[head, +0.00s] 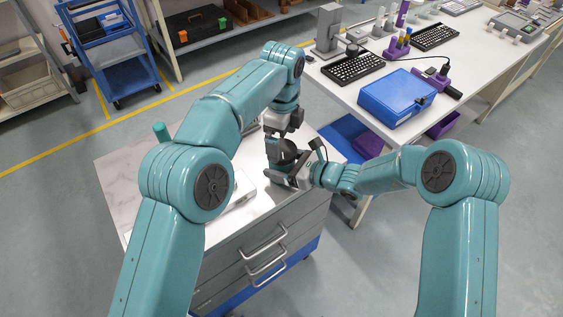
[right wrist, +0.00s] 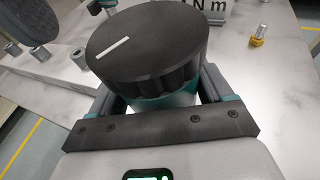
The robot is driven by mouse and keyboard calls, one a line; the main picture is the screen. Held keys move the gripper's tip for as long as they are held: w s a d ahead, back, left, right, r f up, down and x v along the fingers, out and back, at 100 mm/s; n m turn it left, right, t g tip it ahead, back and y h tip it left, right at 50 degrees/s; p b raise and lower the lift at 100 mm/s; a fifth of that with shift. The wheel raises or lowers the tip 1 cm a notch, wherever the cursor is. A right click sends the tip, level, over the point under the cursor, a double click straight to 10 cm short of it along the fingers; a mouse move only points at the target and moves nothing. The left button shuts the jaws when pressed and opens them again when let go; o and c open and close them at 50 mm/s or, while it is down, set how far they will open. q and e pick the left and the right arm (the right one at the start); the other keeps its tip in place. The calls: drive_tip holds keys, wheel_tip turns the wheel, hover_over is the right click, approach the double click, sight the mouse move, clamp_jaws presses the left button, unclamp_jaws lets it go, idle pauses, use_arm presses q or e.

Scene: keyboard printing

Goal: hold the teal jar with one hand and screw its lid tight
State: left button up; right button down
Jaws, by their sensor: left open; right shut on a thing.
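The teal jar (right wrist: 165,104) stands upright between the fingers of my right gripper (right wrist: 163,98), which is shut on its body. Its wide black ribbed lid (right wrist: 148,45) sits on top and bears a white line mark. In the head view the dark lid (head: 288,156) is small and partly covered, and my right gripper (head: 284,174) reaches it from the right. My left gripper (head: 280,138) points down from above, open, close over the lid. Whether its fingers touch the lid cannot be told. How far the lid is turned cannot be told either.
The jar is over a white marble-look cabinet top (head: 125,178) with drawers below. In the right wrist view, metal parts (right wrist: 40,51), a brass bolt (right wrist: 259,35) and a sign reading "N m" (right wrist: 205,8) stand around. A blue case (head: 397,97) lies on the bench behind right.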

sight(282, 149)
use_arm(q)
drive_tip(key=shift+w+f, duration=0.1)
drive_tip(key=shift+f, duration=2.35)
drive_tip(key=c, duration=1.4)
drive_tip(key=shift+o, duration=0.2)
